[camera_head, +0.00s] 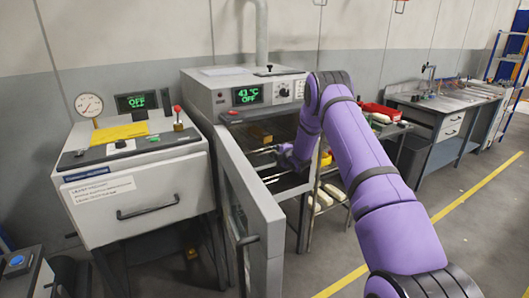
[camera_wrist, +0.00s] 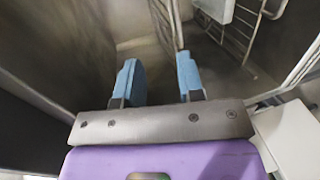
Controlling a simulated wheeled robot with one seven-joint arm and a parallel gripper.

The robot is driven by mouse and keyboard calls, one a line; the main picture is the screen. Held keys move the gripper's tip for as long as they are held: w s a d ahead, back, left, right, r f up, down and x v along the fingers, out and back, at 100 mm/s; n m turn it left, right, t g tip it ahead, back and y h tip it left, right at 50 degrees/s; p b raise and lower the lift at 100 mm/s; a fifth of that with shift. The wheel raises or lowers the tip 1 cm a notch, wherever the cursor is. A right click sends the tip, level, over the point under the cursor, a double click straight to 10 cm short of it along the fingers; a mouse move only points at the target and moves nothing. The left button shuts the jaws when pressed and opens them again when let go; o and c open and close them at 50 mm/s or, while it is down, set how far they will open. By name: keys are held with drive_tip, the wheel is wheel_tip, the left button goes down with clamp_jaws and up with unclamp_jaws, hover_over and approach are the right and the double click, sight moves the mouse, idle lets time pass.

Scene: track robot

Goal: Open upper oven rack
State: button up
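The oven (camera_head: 210,95) stands at the centre of the head view, with its door (camera_head: 262,228) swung open toward me. Its display reads 43 °C and OFF. Metal racks (camera_head: 270,179) show inside the dark chamber, partly hidden by my purple arm. My arm reaches into the oven opening, and my gripper's fingers are hard to make out there. In the wrist view my gripper (camera_wrist: 156,60) has two blue fingers spread apart with nothing between them. Wire bars of a rack (camera_wrist: 247,35) show at the upper right, apart from the fingers. I cannot tell which rack level this is.
A grey cabinet (camera_head: 140,198) with a handle stands left of the oven, with a gauge and yellow paper on top. A shelf cart with a red bin (camera_head: 380,111) stands right of the oven. A workbench (camera_head: 440,103) is farther right. Floor at the right is clear.

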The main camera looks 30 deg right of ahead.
drive_tip(key=shift+n, duration=0.4)
drive_tip(key=x, duration=0.4)
drive_tip(key=f+x, duration=0.1)
drive_tip(key=x, duration=0.3)
drive_tip(key=f+x, duration=0.1)
drive_tip(key=x, duration=0.3)
drive_tip(key=shift+s+d+f, duration=0.15)
drive_tip(key=shift+s+f, duration=0.05)
clamp_jaws()
